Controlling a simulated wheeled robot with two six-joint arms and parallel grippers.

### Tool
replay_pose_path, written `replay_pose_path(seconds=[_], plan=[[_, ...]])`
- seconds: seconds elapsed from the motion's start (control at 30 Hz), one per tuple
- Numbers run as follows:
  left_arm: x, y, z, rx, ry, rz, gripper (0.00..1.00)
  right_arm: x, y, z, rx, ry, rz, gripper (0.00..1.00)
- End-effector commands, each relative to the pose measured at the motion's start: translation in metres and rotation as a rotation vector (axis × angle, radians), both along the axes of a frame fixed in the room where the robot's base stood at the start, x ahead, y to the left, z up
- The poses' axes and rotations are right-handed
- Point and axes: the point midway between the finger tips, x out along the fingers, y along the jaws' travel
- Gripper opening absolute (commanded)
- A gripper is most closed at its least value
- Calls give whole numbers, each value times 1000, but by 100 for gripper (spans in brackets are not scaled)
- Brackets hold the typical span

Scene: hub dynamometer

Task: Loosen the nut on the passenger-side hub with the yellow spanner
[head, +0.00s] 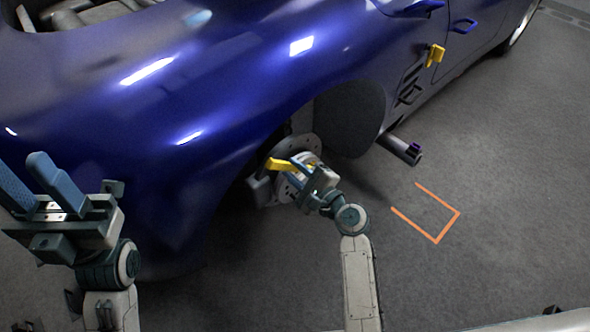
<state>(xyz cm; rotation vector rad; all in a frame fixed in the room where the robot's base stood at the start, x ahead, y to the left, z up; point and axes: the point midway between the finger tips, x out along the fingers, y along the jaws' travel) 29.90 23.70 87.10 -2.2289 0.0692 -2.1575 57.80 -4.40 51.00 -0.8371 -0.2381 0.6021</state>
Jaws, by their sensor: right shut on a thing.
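The passenger-side hub (287,190) is a grey disc with holes in the open wheel arch of a blue car. My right gripper (298,170) is right in front of it and covers much of its face. It is shut on the yellow spanner (280,164), whose yellow end sticks out to the left of the fingers. The nut is hidden behind the gripper, so I cannot tell whether the spanner sits on it. My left gripper (22,170) is at the far left, away from the hub, with its blue fingers spread apart and nothing between them.
The blue car body (200,75) hangs over the hub. Another yellow object (435,55) is on the car's side. An orange floor marking (450,225) lies on clear grey floor at right.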

Motion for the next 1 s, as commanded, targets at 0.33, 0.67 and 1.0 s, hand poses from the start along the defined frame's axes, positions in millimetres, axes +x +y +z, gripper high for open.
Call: replay_pose_path(seconds=[0.33, 0.67, 1.0], plan=[[0, 0, 0, 0, -1, 0, 36, -5, 13, 1, 40, 12, -10, 0], [0, 0, 5, 0, -1, 0, 36, -6, 14, 1, 41, 13, -10, 0], [0, 0, 9, 0, -1, 0, 36, -7, 14, 1, 42, 12, -9, 0]])
